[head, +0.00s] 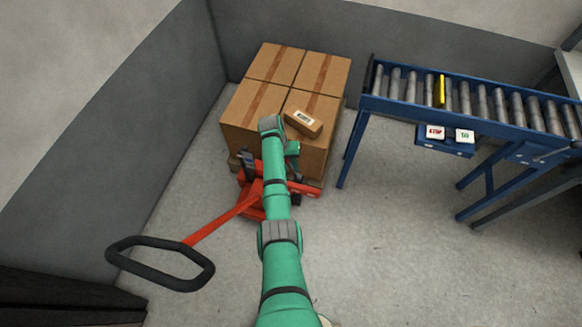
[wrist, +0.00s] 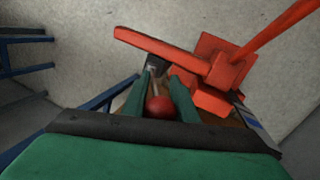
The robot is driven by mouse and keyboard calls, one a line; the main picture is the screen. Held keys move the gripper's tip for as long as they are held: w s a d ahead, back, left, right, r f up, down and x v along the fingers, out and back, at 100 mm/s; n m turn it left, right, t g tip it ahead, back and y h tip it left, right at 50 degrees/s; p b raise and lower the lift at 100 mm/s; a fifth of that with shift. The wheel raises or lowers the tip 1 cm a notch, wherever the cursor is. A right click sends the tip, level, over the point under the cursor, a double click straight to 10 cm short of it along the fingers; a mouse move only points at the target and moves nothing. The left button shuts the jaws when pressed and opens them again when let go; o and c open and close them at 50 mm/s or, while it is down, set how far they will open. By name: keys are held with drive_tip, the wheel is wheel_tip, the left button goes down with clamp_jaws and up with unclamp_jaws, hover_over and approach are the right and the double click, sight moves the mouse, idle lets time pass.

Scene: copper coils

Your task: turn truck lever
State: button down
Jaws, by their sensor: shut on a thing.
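The red pallet truck (head: 250,197) stands in front of the stacked boxes, its long red handle bar running toward the lower left. In the wrist view its orange-red body (wrist: 215,70) fills the upper right. The truck lever (wrist: 159,107) shows there as a thin rod with a red ball knob. My gripper (wrist: 158,92) is shut on the lever, its two green fingers on either side of the knob. In the head view my gripper (head: 292,150) is just right of the truck's mast; the lever is hidden there.
The truck's black loop handle (head: 112,252) reaches out at lower left. A blue roller conveyor (head: 400,108) stands at right. The floor between is clear.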

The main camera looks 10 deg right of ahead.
drive_tip(key=shift+s+a+f, duration=0.1)
drive_tip(key=shift+a+f, duration=0.05)
drive_tip(key=shift+a, duration=0.05)
drive_tip(key=c, duration=1.7)
unclamp_jaws()
drive_tip(key=shift+o, duration=1.3)
drive_tip(key=shift+d, duration=0.1)
drive_tip(key=w+a+r, duration=0.2)
drive_tip(key=a+r, duration=0.3)
drive_tip(key=r, duration=0.6)
drive_tip(key=shift+w+a, duration=0.35)
